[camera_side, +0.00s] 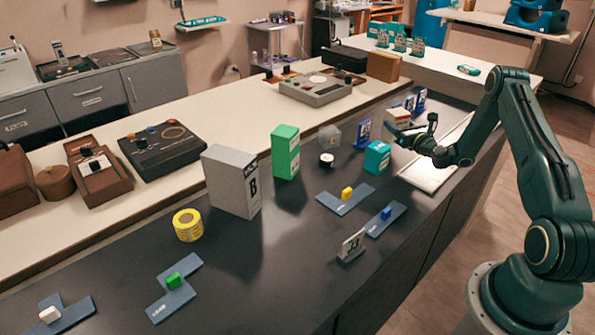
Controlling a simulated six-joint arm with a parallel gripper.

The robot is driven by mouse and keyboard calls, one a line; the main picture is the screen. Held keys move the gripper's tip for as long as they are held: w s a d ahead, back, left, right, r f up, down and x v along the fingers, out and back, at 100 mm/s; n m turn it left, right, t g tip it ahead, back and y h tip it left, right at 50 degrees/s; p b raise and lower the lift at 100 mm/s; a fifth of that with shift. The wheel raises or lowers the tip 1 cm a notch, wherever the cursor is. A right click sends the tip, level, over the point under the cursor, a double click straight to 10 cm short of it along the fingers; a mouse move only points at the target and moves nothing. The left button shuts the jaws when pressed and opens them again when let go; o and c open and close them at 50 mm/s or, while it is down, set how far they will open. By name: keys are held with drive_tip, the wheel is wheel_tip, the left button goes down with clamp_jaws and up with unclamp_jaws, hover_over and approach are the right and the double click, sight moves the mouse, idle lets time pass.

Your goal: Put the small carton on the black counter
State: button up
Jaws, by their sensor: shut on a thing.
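My gripper (398,130) is at the end of the dark green arm, over the far right part of the black counter (300,245). It is shut on a small carton (398,115), white with a brownish top, which shows just behind and above the fingers. The fingers are small here and partly hide the carton's lower part. I cannot tell how far its base is from the counter.
A teal box (377,157) stands just below left of my gripper. A green box (285,152), grey box B (232,181), yellow tape roll (188,225) and blue-grey plates with blocks stand further left. A pale panel (432,172) lies right.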

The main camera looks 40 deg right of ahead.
sight(403, 118)
drive_tip(key=shift+f, duration=0.15)
drive_tip(key=shift+f, duration=1.85)
drive_tip(key=shift+f, duration=0.2)
drive_tip(key=o, duration=1.1)
drive_tip(key=shift+r, duration=0.2)
drive_tip(key=shift+v, duration=1.05)
drive_tip(key=shift+s+a+r, duration=0.1)
drive_tip(key=shift+s+r, duration=0.1)
drive_tip(key=shift+r, duration=1.55)
drive_tip(key=shift+s+a+r, duration=0.1)
drive_tip(key=shift+s+r, duration=0.1)
drive_tip(key=shift+r, duration=1.5)
drive_tip(key=shift+r, duration=0.1)
